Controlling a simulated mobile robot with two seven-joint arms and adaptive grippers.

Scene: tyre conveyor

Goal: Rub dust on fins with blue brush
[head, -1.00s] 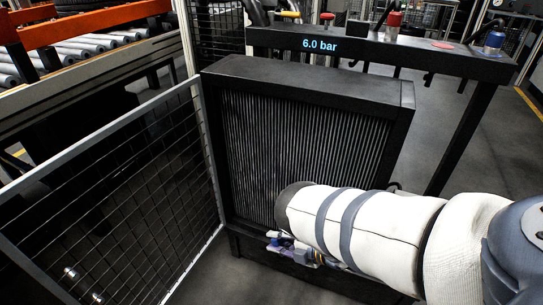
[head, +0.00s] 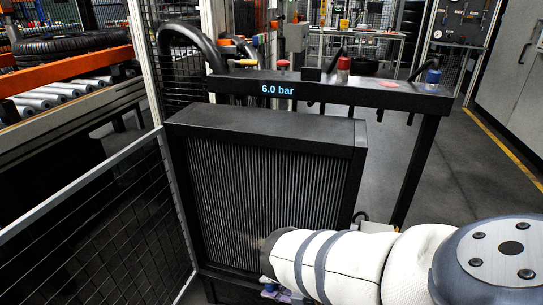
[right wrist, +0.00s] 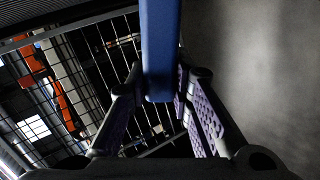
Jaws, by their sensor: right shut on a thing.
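The fins (head: 255,190) are a dark, upright ribbed panel in a black frame in the middle of the head view. My right arm crosses in front of their lower right part. My right gripper (head: 272,288) shows only partly at the bottom of the head view, below the white forearm. In the right wrist view its purple-padded fingers (right wrist: 158,100) are shut on the blue brush (right wrist: 160,50). Only a flat blue length of it shows; its bristles are not visible. I cannot tell whether it touches the fins. Dust is not clearly visible. My left gripper is out of view.
A black bar with a 6.0 bar display (head: 278,89) runs above and behind the fins. A mesh fence panel (head: 95,225) stands at the left. Tyres (head: 70,43) and rollers (head: 75,90) lie at the upper left. Grey floor is open at the right.

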